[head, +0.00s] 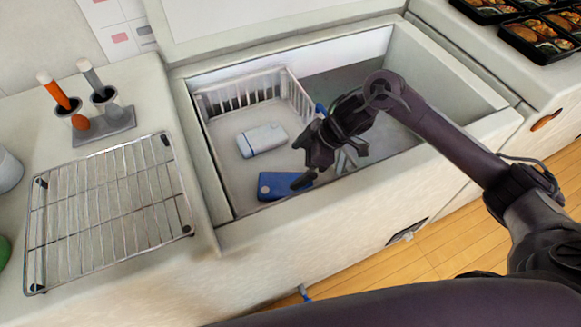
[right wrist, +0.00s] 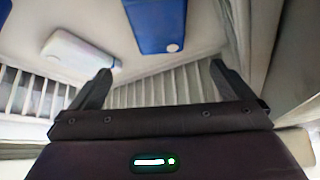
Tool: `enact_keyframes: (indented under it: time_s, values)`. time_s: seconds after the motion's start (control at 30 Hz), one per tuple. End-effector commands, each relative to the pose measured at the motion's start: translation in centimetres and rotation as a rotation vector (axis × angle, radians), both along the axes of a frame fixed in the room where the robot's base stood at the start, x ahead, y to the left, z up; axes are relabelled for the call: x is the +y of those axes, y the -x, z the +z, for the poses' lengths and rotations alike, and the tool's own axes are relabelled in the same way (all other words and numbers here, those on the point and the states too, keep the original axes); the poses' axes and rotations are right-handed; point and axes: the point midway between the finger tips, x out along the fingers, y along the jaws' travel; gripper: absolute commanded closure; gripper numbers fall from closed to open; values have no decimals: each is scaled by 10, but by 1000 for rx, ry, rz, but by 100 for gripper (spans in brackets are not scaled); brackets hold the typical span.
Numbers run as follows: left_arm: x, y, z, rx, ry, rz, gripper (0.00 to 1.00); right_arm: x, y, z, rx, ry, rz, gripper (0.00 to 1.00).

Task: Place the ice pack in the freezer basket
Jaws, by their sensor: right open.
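A white flat pack (head: 262,140) lies in the open chest freezer, by the white slatted freezer basket (head: 240,92); it also shows in the right wrist view (right wrist: 80,58). A blue flat pack with a pale round cap (head: 275,187) lies nearer the freezer's front wall. A blue pack also shows at the top of the wrist view (right wrist: 160,24). I cannot tell which pack is the ice pack. My right gripper (head: 326,170) is open and empty inside the freezer, right of the white pack. Its spread fingers (right wrist: 163,80) touch nothing visible. My left gripper is out of view.
The freezer rim (head: 345,188) surrounds the opening. A wire rack (head: 110,215) and a holder with two handled tools (head: 105,130) stand on the left counter. Bento trays (head: 535,35) sit at the upper right. Another blue thing (head: 320,108) is partly hidden behind my gripper.

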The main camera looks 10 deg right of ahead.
Motion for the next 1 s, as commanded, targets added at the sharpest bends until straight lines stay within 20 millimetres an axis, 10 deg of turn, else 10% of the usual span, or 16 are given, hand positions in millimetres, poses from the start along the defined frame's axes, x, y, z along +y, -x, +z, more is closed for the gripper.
enact_keyframes:
  time_s: [0.4, 1.0]
  values:
    - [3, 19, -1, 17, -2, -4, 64, -37, 10, 59, -1, 1, -1, 0]
    - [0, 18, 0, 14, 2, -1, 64, -39, 11, 63, 1, 0, 1, 0]
